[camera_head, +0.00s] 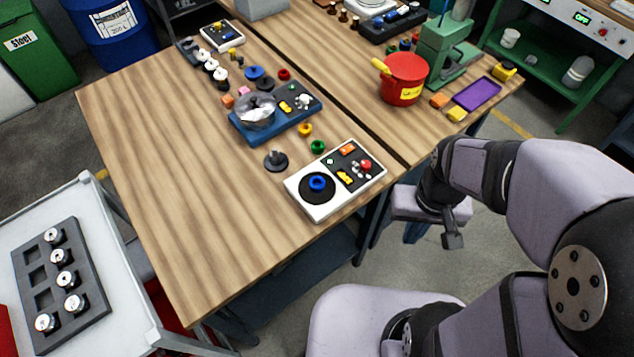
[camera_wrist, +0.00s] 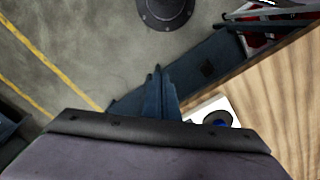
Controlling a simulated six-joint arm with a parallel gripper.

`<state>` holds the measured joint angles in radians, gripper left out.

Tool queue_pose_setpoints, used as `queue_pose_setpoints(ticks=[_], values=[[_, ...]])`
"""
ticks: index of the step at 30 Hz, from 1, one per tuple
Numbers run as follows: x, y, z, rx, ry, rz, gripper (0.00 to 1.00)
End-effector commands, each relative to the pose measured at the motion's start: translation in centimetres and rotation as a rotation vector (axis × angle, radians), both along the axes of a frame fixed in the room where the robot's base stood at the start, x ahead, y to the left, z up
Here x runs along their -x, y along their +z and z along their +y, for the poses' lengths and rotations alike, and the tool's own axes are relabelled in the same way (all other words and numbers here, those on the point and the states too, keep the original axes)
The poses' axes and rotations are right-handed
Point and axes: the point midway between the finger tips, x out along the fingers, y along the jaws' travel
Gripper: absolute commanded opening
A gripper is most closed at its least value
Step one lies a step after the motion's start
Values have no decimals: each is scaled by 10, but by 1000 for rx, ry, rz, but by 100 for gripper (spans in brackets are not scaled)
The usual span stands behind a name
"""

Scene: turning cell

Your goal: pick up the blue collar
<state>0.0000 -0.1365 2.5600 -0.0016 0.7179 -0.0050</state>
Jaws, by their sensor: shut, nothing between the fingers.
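A blue collar (camera_head: 316,182) sits on the black round plate (camera_head: 311,192) of a white control box (camera_head: 327,205), near the table's front right edge. In the wrist view, part of the white box (camera_wrist: 202,104) and a bit of the blue collar (camera_wrist: 221,123) show at lower right, partly hidden by my wrist. My gripper (camera_head: 453,241) is off the table, to the right of the box and clear of it. Its fingers are together and empty in the wrist view (camera_wrist: 158,72). Another blue ring-shaped part (camera_head: 254,72) lies farther back on the table.
A blue-based device (camera_head: 240,132) with a metal pan, a peg on a dark base (camera_head: 276,160), and yellow (camera_head: 305,129) and green (camera_head: 317,146) rings stand behind the box. A red pot (camera_head: 403,78) is at the back right. The table's front left (camera_head: 190,220) is clear.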

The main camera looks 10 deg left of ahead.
Motion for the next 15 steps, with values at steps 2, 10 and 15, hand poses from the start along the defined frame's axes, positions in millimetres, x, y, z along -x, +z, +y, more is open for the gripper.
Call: queue_pose_setpoints(ticks=[2,10,15], values=[[0,0,0,0,0,0,0],[0,0,0,0,0,0,26],[0,0,0,0,0,0,54]])
